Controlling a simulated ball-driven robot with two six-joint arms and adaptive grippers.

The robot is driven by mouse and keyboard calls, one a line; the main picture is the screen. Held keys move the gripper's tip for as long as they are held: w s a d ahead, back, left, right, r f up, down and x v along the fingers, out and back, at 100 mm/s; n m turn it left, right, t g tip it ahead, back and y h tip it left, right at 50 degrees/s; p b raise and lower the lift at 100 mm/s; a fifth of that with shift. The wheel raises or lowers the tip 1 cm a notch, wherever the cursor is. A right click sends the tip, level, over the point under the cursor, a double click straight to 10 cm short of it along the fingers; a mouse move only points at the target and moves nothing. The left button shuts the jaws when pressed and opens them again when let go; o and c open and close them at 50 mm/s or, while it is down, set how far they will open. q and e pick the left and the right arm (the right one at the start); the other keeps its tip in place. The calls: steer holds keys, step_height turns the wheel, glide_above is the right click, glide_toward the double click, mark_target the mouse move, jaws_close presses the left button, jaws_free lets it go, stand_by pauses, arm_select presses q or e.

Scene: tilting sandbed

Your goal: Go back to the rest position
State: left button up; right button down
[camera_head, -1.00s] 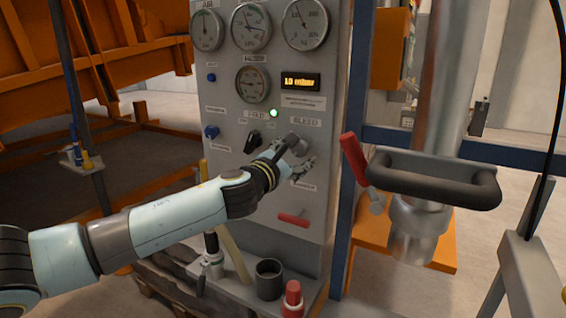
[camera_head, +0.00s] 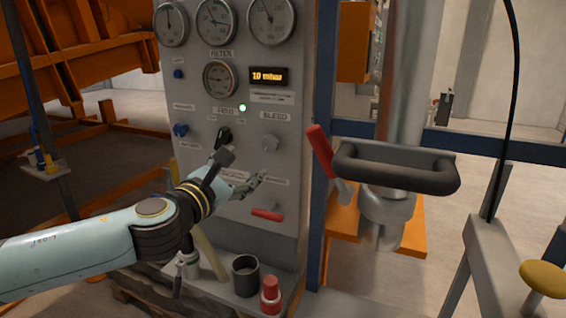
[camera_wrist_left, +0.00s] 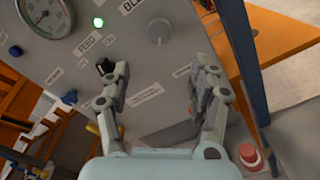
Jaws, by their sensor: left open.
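My left gripper (camera_head: 244,172) is open and empty in front of the grey control panel (camera_head: 290,95). In the left wrist view its two fingers (camera_wrist_left: 160,90) stand apart, with only panel face between them. The grey bleed knob (camera_head: 271,143) is just up and right of the gripper, apart from it. It also shows in the left wrist view (camera_wrist_left: 158,31). The black feed knob (camera_head: 224,135) is partly behind the gripper. My right gripper is in neither view.
A red lever (camera_head: 267,214) sits low on the panel. A dark cup (camera_head: 246,276) and a red-capped item (camera_head: 270,296) stand on the ledge below. A steel pipe (camera_head: 402,90), a black handle (camera_head: 395,168) and a red-handled lever (camera_head: 320,150) are to the right.

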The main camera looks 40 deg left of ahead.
arm_select(q)
steer(key=shift+f, duration=0.15)
steer(key=s+f+n+g+b, duration=0.35)
steer(key=f+b, duration=0.25)
steer(key=f, duration=1.1)
steer(key=s+a+f+n+g+b, duration=0.1)
steer(key=s+f+n+g+b, duration=0.35)
steer(key=f, duration=1.25)
steer(key=s+f+n+g+b, duration=0.1)
steer(key=s+f+n+b, duration=0.35)
steer(key=f, duration=1.25)
steer(key=s+d+f+n+g+h+b, duration=0.2)
steer(key=s+d+f+n+b, duration=0.2)
steer(key=s+f+n, duration=0.5)
steer(key=s+d+f+n+g+h+b, duration=0.1)
steer(key=s+d+f+n+g+b, duration=0.4)
steer(key=f, duration=0.7)
steer(key=s+d+f+n+h, duration=0.1)
steer(key=s+d+f+n, duration=0.1)
steer(key=s+n, duration=0.4)
steer(key=s+d+f+n, duration=0.3)
steer(key=s+f+n, duration=0.1)
steer(key=s+n, duration=0.3)
steer(key=shift+s+f+h, duration=0.4)
steer(key=shift+s, duration=0.55)
